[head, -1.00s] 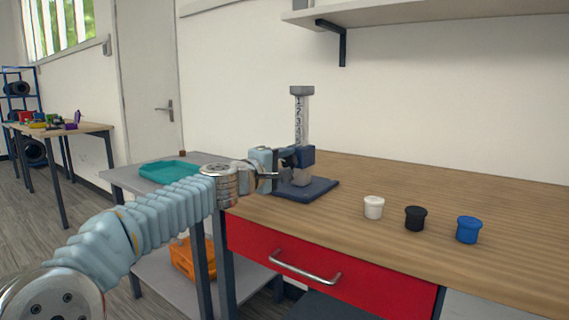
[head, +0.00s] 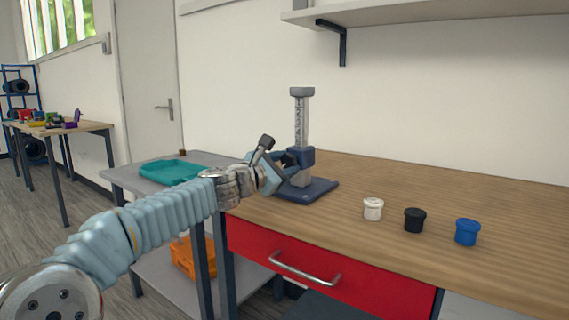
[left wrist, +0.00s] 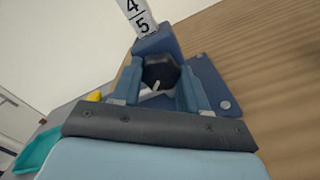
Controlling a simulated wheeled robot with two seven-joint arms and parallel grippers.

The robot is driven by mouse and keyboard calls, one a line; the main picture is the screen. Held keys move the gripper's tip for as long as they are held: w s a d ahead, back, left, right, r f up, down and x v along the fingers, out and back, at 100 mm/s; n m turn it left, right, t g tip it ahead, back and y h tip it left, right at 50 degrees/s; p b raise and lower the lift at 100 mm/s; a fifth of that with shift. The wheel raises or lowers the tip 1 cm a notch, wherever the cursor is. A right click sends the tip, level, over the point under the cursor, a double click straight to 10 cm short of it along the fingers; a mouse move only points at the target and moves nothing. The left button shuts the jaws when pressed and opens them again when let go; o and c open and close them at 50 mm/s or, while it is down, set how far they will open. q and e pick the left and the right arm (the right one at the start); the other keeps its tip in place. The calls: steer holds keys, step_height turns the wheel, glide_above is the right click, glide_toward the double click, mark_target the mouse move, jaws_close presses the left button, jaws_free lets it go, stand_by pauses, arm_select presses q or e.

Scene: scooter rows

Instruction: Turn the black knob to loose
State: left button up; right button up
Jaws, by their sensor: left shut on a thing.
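The black knob (left wrist: 161,73) sits on the blue carriage (left wrist: 155,42) of the stand and carries a white pointer line. In the left wrist view it lies between the two fingers of my left gripper (left wrist: 157,88), which is shut on it. In the head view, my left gripper (head: 284,165) is at the left side of the stand's column (head: 301,120) and hides the knob. The gripper looks rolled. The column carries a number scale; 4 and 5 show in the left wrist view. My right gripper is not in view.
The stand's blue base (head: 316,190) rests on the wooden bench (head: 430,185). White (head: 373,209), black (head: 414,220) and blue (head: 467,232) lidded pots stand to the right. A teal tray (head: 170,172) lies on the grey cart at left. A shelf overhangs the bench.

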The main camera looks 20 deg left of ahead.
arm_select(q)
steer(key=n, duration=0.4)
steer(key=shift+f+n+p, duration=0.1)
steer(key=shift+n+p, duration=0.2)
steer(key=shift+p, duration=0.05)
steer(key=n+p, duration=0.1)
steer(key=n, duration=0.3)
steer(key=shift+f+n, duration=0.1)
steer(key=shift+n, duration=0.3)
steer(key=o, duration=1.1)
steer(key=shift+c, duration=0.2)
